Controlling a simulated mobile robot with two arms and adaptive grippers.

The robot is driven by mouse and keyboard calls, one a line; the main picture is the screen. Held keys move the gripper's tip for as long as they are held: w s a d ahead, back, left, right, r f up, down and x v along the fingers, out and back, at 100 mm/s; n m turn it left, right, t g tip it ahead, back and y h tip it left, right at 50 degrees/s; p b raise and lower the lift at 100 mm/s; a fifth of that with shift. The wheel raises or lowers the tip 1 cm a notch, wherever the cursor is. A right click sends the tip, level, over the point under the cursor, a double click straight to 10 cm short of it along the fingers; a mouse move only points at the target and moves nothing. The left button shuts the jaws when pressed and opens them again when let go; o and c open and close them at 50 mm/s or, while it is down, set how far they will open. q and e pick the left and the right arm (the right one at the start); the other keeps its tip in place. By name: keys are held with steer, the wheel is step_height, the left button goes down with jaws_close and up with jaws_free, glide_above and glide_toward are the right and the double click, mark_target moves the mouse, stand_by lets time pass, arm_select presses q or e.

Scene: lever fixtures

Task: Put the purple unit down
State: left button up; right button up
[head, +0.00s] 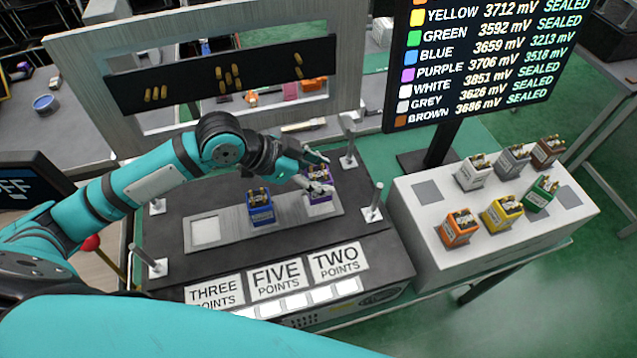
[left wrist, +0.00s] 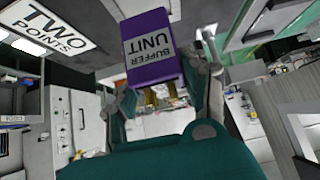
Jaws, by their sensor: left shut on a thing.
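The purple unit (head: 319,198) is a small block with metal terminals on top, at the right end of the grey strip (head: 233,232) on the dark fixture. My left gripper (head: 317,180) is shut on its upper part. In the left wrist view the purple unit (left wrist: 152,47) shows a "BUFFER UNIT" label, with the gripper's fingers (left wrist: 165,92) at its terminal end. I cannot tell whether its base touches the strip. A blue unit (head: 261,206) stands to its left on the strip. The left pale square (head: 205,231) is bare. My right gripper is not in view.
A white stand (head: 428,222) at the right holds several coloured units. A readings screen (head: 480,60) stands behind. An upright frame (head: 75,75) stands at the back.

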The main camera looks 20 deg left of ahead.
arm_select(q)
steer(key=f, duration=0.4)
steer(key=shift+w, duration=0.2)
steer(key=o, duration=1.4)
steer(key=shift+f, duration=0.1)
steer(key=shift+b+v, duration=0.65)
steer(key=shift+v, duration=5.4)
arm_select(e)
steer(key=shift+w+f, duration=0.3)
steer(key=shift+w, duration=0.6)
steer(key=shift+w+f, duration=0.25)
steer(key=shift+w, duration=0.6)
